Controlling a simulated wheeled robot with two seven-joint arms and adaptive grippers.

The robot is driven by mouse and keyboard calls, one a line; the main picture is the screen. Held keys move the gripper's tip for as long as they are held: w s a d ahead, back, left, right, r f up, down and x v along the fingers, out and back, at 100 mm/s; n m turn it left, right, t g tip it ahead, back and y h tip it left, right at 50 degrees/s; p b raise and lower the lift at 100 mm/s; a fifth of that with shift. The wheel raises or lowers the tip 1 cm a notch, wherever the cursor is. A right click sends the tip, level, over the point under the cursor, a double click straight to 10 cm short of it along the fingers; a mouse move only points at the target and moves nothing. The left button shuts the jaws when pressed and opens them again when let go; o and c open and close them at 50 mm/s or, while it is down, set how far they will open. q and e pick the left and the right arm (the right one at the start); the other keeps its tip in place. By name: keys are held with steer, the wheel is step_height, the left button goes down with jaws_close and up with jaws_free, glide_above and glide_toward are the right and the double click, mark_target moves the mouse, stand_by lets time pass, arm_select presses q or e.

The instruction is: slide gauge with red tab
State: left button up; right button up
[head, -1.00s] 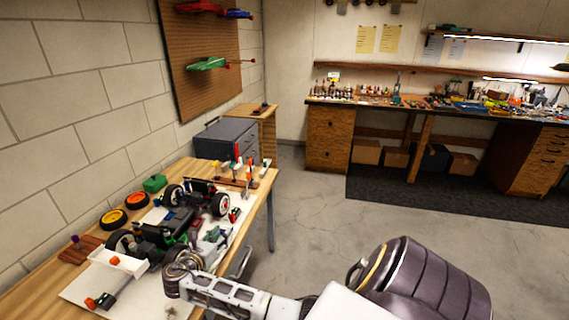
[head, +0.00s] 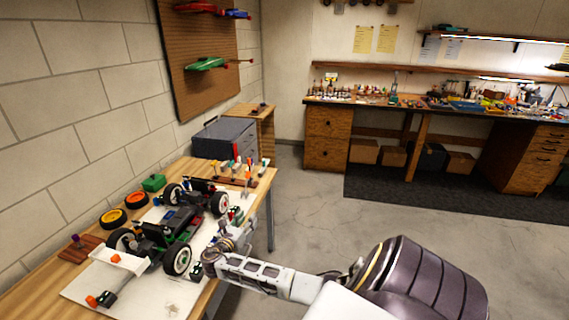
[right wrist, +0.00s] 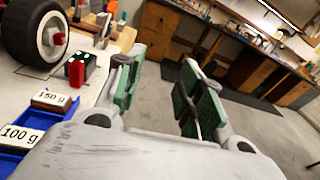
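A small dark green gauge with a red tab (right wrist: 77,70) stands on the white board (right wrist: 30,78), close to a black car wheel. It also shows in the head view, where the gauge (head: 236,213) is small beside the front right wheel of the RC car (head: 168,232). My right gripper (right wrist: 160,85) is open, with green-padded fingers and nothing between them. The gauge is left of the fingers in the wrist view, apart from them. In the head view my right gripper (head: 222,246) is at the board's right edge. My left gripper is not in view.
A blue tray with weights marked 150 g (right wrist: 55,98) and 100 g (right wrist: 22,134) is near the gripper. A tool rack (head: 232,180) stands behind the car. Another gauge with an orange tab (head: 101,299) lies at the front left. Open floor lies right of the table.

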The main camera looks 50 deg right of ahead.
steer(key=s+d+f+m+y, duration=0.1)
steer(key=s+d+f, duration=0.3)
steer(key=f, duration=0.6)
steer(key=s+d+f+m+y, duration=0.1)
steer(key=s+d+f+y, duration=0.1)
steer(key=s+d+f, duration=0.3)
steer(key=shift+s+d+f+m+y, duration=0.2)
steer(key=shift+d+f+m+y, duration=0.2)
steer(key=shift+d+f, duration=1.95)
steer(key=shift+a+f, duration=0.25)
steer(key=shift+a, duration=0.05)
